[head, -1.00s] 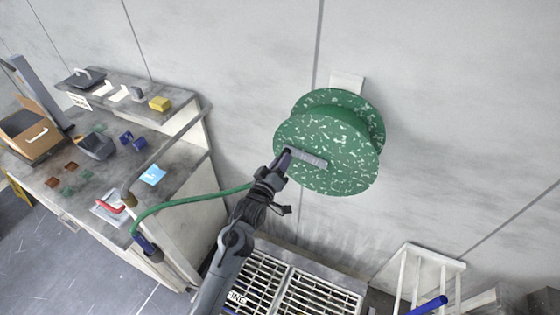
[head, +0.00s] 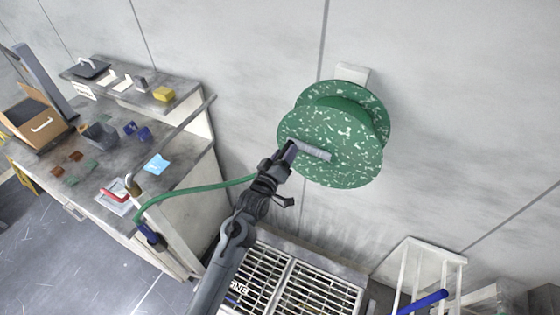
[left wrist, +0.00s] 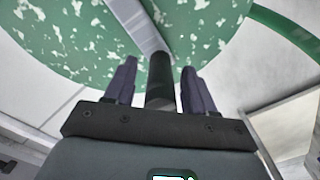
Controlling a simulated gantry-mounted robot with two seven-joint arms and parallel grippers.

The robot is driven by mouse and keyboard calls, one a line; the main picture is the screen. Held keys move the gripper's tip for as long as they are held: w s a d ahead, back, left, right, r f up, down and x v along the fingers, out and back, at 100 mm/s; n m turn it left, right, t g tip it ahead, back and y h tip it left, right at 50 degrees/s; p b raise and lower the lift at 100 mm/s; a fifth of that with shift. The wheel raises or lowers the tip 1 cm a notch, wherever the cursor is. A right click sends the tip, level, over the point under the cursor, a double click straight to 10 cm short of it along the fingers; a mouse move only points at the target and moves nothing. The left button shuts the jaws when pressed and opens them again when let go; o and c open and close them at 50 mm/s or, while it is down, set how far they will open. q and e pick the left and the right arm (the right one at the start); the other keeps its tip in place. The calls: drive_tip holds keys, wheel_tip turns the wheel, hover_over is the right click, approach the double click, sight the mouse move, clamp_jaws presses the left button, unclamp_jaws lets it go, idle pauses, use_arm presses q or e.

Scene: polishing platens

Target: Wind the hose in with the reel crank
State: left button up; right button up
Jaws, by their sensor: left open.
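The green speckled hose reel (head: 345,165) is mounted on the wall. Its grey crank arm (head: 314,151) lies across the front disc, sloping down to the right. My left gripper (head: 287,154) is at the crank's left end. In the left wrist view, its two fingers (left wrist: 160,85) stand apart, one on each side of the dark crank handle (left wrist: 160,78), with gaps visible. The green hose (head: 195,191) runs from the bench edge, where a blue nozzle (head: 150,236) hangs, to behind my left gripper. My right gripper is not in view.
A grey bench (head: 75,190) at the left holds a cardboard box (head: 38,125), a yellow block (head: 163,94) and small parts. A metal grating (head: 290,285) lies below the reel. A white rack (head: 405,270) with a blue bar (head: 424,302) stands at the lower right.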

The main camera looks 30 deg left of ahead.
use_arm(q)
drive_tip(key=s+b, duration=0.1)
drive_tip(key=s, duration=0.9)
drive_tip(key=shift+s+d+b, duration=0.35)
drive_tip(key=shift+b, duration=0.05)
drive_tip(key=s+d+f+m+g+p, duration=0.1)
drive_tip(key=s+m+g+p, duration=0.4)
drive_tip(key=s, duration=0.8)
drive_tip(key=s+d+f+m+g+h+p, duration=0.1)
drive_tip(key=s+m+g+p, duration=0.5)
drive_tip(key=s, duration=0.8)
drive_tip(key=d+f+g, duration=0.1)
drive_tip(key=d+g, duration=0.1)
drive_tip(key=g, duration=0.1)
drive_tip(key=shift+s+d+f, duration=0.15)
drive_tip(key=shift+s+d, duration=0.05)
drive_tip(key=shift+d, duration=0.05)
